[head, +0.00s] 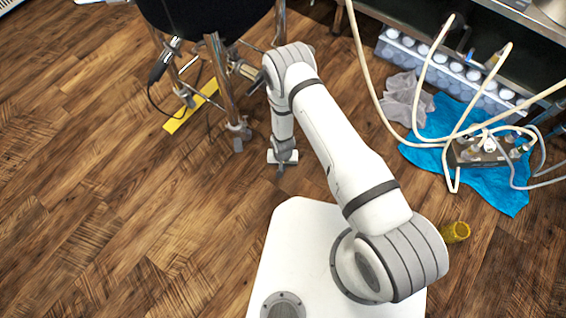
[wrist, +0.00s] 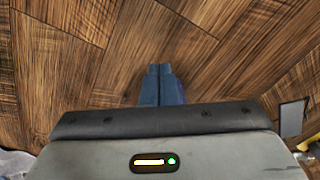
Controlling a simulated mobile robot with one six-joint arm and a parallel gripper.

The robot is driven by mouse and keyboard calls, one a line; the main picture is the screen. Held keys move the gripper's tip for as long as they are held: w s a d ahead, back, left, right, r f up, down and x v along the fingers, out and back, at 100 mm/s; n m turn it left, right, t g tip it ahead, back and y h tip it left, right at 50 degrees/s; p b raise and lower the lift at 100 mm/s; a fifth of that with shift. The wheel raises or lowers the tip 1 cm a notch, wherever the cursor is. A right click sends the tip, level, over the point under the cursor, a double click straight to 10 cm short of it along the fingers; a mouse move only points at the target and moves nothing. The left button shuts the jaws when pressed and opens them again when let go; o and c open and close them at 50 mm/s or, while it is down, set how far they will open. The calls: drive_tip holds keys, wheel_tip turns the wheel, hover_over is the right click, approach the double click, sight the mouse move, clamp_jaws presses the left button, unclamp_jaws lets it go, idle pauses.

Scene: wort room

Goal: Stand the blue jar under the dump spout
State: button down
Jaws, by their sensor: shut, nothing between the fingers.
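My gripper (head: 281,171) hangs below my bent arm, over the wooden floor near the legs of a dark vessel. In the wrist view its two blue-grey fingers (wrist: 160,72) are together with nothing between them, and only bare floor shows beyond. I do not see a blue jar in either view. The dark vessel (head: 205,14) stands on metal legs at the top of the head view. Pipe fittings show beneath it, partly behind my arm; I cannot tell which is the dump spout.
A yellow cup-like thing (head: 456,232) is on the floor right of my base. A blue cloth (head: 510,195) lies at the right, under a box with hoses (head: 485,150). A rack of white-capped containers (head: 455,70) stands behind. A yellow strip (head: 190,108) lies by the vessel legs. The left floor is clear.

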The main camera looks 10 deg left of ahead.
wheel_tip(320, 180, down, 4)
drive_tip(key=shift+f+b, duration=0.25)
drive_tip(key=shift+b, duration=0.4)
drive_tip(key=w, duration=0.1)
drive_tip(key=w+b, duration=0.1)
drive_tip(key=w, duration=0.1)
drive_tip(key=shift+a+f, duration=0.2)
drive_tip(key=shift+a, duration=0.1)
drive_tip(key=shift+w+a+r, duration=0.1)
drive_tip(key=shift+w, duration=0.4)
